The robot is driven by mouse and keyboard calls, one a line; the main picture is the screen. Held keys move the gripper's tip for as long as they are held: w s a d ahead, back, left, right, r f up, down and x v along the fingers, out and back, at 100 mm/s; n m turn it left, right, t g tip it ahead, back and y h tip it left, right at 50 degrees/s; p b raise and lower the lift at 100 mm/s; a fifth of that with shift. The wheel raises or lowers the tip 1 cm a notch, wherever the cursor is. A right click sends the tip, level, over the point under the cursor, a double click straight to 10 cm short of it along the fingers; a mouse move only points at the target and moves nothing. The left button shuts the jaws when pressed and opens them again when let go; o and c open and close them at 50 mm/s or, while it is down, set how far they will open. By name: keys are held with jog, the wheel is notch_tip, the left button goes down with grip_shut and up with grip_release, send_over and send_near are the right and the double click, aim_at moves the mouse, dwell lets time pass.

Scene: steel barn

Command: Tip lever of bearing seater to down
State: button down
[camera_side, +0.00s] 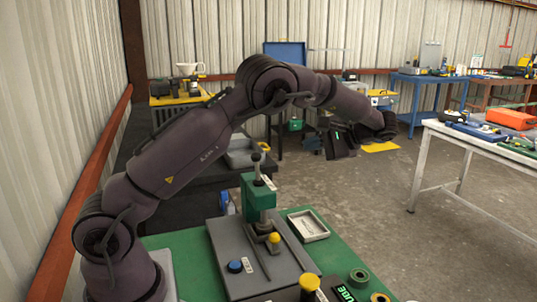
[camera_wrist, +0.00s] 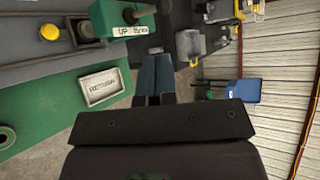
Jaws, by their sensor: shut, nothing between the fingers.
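The bearing seater (camera_side: 258,198) is a green press on a grey base plate on the green bench. Its lever (camera_side: 257,165) stands up at the top of the press and ends in a dark round knob. In the wrist view the green press head (camera_wrist: 122,20) with a white label is at the upper left, and a dark lever part (camera_wrist: 140,12) shows beside it. My gripper (camera_side: 340,147) is up and to the right of the press in the side view, clear of the lever. In the wrist view my gripper's fingers (camera_wrist: 155,75) are together and hold nothing.
A light tray (camera_side: 307,225) lies right of the press. A yellow knob (camera_side: 274,238) and a blue button (camera_side: 235,267) sit on the base plate. A yellow-topped post (camera_side: 309,284) and a green ring (camera_side: 358,278) are near the front. Open floor lies right of the bench.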

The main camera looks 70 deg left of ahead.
send_near(257, 166)
jog(key=s+a, duration=0.2)
jog(key=a, duration=0.1)
jog(key=s+a, duration=0.1)
jog(key=a, duration=0.1)
jog(key=shift+s+a+f, duration=0.1)
jog(key=shift+a+f, duration=0.1)
jog(key=shift+f, duration=0.1)
